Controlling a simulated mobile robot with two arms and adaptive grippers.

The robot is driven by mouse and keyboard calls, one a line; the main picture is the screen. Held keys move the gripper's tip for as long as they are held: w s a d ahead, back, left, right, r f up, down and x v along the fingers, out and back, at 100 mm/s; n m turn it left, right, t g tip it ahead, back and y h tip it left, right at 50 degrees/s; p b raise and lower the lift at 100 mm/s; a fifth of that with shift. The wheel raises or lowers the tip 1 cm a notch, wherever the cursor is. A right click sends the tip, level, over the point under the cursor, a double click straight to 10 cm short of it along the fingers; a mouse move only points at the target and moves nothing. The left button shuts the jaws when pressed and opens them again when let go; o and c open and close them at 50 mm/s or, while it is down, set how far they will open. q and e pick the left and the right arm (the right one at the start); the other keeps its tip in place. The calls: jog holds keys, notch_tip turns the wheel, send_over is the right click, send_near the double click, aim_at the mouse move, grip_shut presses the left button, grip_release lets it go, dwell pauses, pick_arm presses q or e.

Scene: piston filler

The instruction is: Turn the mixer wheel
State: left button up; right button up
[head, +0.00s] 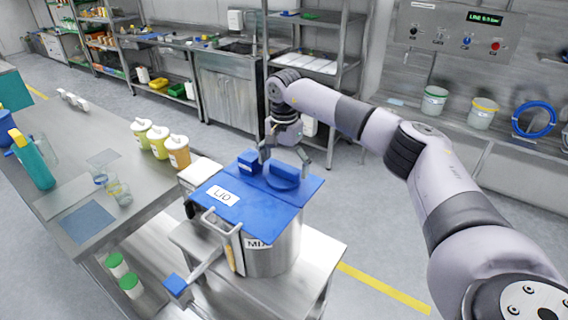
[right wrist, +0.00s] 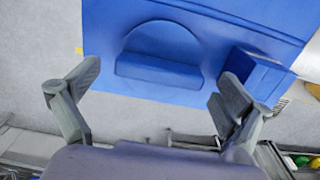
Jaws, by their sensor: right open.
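The mixer is a steel pot (head: 272,252) with a partly hidden label starting "MIX". A flat blue lid (head: 262,208) marked "LID" covers it. A blue rounded disc, which looks like the wheel (head: 284,176), stands up from the lid; in the right wrist view it shows as a half disc (right wrist: 160,52). A blue block (head: 249,162) sits beside it and also shows in the right wrist view (right wrist: 252,76). My right gripper (head: 286,157) is open and empty, just over the disc, its fingers spread either side and apart from it. My left gripper is out of view.
A bar with a blue end (head: 176,285) sticks out at the mixer's front left. The mixer stands on a steel table (head: 318,262). The left bench (head: 138,198) holds several pump bottles and glass beakers. Open floor lies to the right.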

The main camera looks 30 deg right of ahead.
jog(key=shift+c, duration=0.4)
jog(key=c, duration=1.1)
jog(key=shift+o, duration=0.2)
jog(key=shift+m, duration=0.3)
jog(key=m, duration=0.9)
jog(key=shift+m+b, duration=0.3)
jog(key=shift+m, duration=0.1)
jog(key=m, duration=0.3)
jog(key=shift+m, duration=0.4)
jog(key=m, duration=0.3)
jog(key=shift+m, duration=0.3)
jog(key=m, duration=0.6)
jog(key=shift+m, duration=0.3)
